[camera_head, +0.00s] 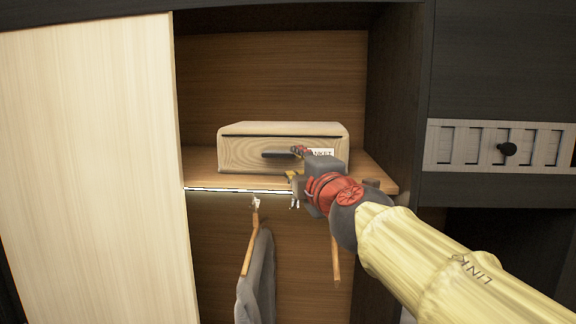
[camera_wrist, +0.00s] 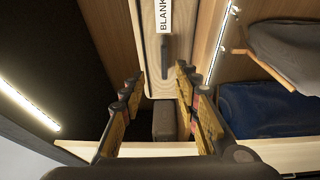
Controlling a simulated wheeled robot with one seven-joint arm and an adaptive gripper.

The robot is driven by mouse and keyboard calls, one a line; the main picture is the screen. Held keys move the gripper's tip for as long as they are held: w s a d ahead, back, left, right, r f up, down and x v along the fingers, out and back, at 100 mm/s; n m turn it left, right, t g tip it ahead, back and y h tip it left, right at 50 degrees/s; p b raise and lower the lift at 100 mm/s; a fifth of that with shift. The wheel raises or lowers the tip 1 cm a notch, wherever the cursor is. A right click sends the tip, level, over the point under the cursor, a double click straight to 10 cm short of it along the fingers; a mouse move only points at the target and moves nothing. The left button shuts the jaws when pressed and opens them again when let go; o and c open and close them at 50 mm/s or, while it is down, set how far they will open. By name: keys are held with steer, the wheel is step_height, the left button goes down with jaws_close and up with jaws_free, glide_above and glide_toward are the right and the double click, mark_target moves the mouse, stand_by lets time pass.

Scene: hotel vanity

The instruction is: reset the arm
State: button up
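My gripper (camera_head: 296,168) is in front of the shelf in the head view, close to the right part of a pale wooden box. In the wrist view its two fingers (camera_wrist: 160,76) stand wide apart with nothing held between them. The box (camera_head: 240,153) has a dark handle (camera_head: 278,155) and a white label reading "BLANKET", partly hidden by my gripper in the head view. In the wrist view the box front (camera_wrist: 150,45) lies beyond the fingertips, with the handle (camera_wrist: 165,57) between them. I cannot tell the exact gap to the handle.
The box sits on a wooden shelf (camera_head: 207,178) with a light strip under its front edge. Below hang dark clothes (camera_head: 256,280) on a wooden hanger (camera_head: 250,245). A pale panel (camera_head: 95,150) stands left. At right is a slatted drawer front with a black knob (camera_head: 507,149).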

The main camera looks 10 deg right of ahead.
steer(key=s+d+f+m+g+h, duration=0.2)
steer(key=d+f+m+h, duration=0.3)
steer(key=d+f+m, duration=0.25)
steer(key=s+d+f+m+g+b, duration=0.2)
steer(key=s+f, duration=0.1)
steer(key=f, duration=0.4)
steer(key=s+d+f+m+g+h+b, duration=0.1)
steer(key=s+d+f+m+b, duration=0.15)
steer(key=f, duration=0.35)
steer(key=s+d+f+m+g+b, duration=0.1)
steer(key=s+f+g, duration=0.1)
steer(key=s+f, duration=0.35)
steer(key=s+a+f+m+g+y+b, duration=0.1)
steer(key=s+f+b, duration=0.5)
steer(key=f, duration=0.7)
steer(key=s+a+f+m+g+y+b, duration=0.2)
steer(key=s+a+f+b, duration=0.3)
steer(key=f, duration=0.8)
steer(key=s+a+f+m+g+y+b, duration=0.2)
steer(key=s+a+f+b, duration=0.2)
steer(key=f+b, duration=0.5)
step_height(320, 180, down, 5)
steer(key=s, duration=0.2)
steer(key=shift+s+r+m+g+b, duration=0.15)
steer(key=shift+s+m+g+b, duration=0.15)
steer(key=shift+b, duration=0.05)
steer(key=shift+a, duration=0.1)
